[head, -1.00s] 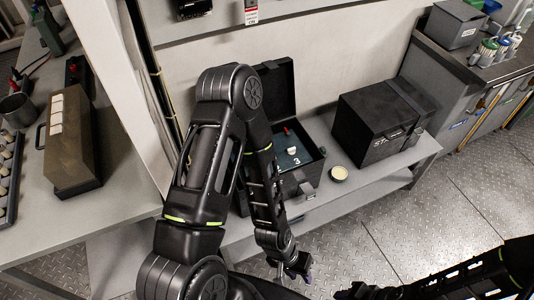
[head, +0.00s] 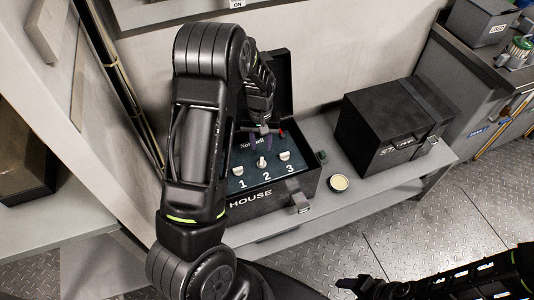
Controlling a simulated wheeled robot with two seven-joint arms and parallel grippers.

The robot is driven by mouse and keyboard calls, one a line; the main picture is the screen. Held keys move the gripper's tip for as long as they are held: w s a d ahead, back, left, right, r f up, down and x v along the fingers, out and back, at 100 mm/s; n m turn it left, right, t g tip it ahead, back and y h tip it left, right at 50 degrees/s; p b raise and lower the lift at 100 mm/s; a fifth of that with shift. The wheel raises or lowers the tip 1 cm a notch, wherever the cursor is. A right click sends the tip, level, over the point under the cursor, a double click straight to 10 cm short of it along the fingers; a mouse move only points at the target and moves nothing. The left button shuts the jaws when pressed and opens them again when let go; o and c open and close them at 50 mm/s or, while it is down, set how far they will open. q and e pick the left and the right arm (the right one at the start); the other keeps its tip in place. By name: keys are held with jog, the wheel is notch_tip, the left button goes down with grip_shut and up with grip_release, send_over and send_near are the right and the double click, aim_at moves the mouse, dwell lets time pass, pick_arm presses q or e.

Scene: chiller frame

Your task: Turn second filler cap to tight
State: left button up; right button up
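The open black box marked HOUSE (head: 250,198) stands on the grey bench with its lid up. Its dark top panel carries three pale filler caps over the numbers 1, 2 and 3. The second filler cap (head: 261,162) is the middle one; its grip looks turned differently from caps 1 (head: 239,171) and 3 (head: 285,156). Contact with the cap cannot be made out. My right gripper (head: 362,287) is low at the bottom, away from the box; its fingers are unclear.
A closed black box marked START (head: 390,125) stands to the right on the same bench. A round pale-topped tin (head: 339,183) lies between the boxes near the front edge. A small red part (head: 281,133) shows on the panel behind cap 3. My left arm covers the box's left side.

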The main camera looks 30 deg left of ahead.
aim_at(262, 161)
pick_arm(q)
jog(key=shift+s, duration=0.15)
jog(key=shift+d+f, duration=0.1)
jog(key=shift+f, duration=3.9)
grip_shut()
